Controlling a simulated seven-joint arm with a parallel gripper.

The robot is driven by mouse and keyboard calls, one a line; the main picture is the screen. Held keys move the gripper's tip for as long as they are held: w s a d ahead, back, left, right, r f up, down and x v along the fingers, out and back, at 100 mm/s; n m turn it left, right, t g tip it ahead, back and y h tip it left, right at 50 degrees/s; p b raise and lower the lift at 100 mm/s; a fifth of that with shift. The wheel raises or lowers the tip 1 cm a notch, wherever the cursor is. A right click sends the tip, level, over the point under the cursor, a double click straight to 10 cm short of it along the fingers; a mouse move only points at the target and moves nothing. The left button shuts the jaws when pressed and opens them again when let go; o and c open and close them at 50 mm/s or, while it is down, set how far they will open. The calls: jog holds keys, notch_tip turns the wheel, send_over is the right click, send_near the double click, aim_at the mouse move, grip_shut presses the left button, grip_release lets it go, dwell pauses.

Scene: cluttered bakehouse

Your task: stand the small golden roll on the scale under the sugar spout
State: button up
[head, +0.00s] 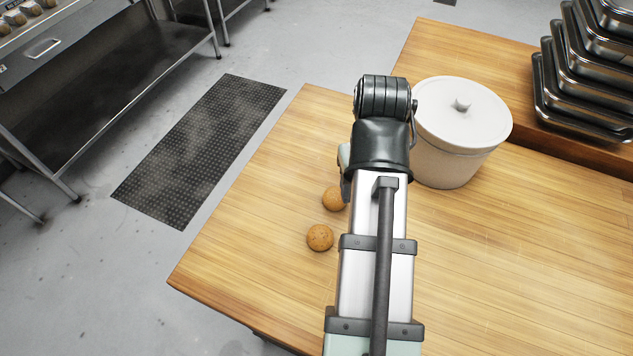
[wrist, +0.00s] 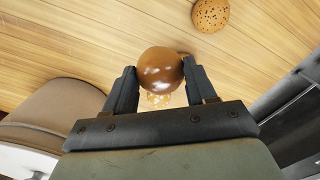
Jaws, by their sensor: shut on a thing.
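My gripper (wrist: 159,68) is shut on a small, round, glossy brown roll (wrist: 160,62), which sits between its two fingertips in the wrist view. I cannot tell for sure that this is the small golden roll. No scale and no sugar spout can be made out in either view.
A speckled roll (head: 319,238) lies on the wooden table (head: 500,270), left of my arm. Another roll (head: 334,198) is partly hidden by my arm. A white lidded crock (head: 450,155) stands close on the right. Stacked metal trays (head: 575,100) stand at the far right.

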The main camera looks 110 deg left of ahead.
jog(key=r+n, duration=0.1)
jog(key=n, duration=0.1)
send_over(293, 226)
jog(key=shift+f, duration=4.95)
jog(key=shift+f, duration=0.15)
jog(key=o, duration=0.8)
notch_tip(293, 226, up, 11)
jog(key=shift+r, duration=0.1)
jog(key=shift+o, duration=0.4)
jog(key=shift+r, duration=0.6)
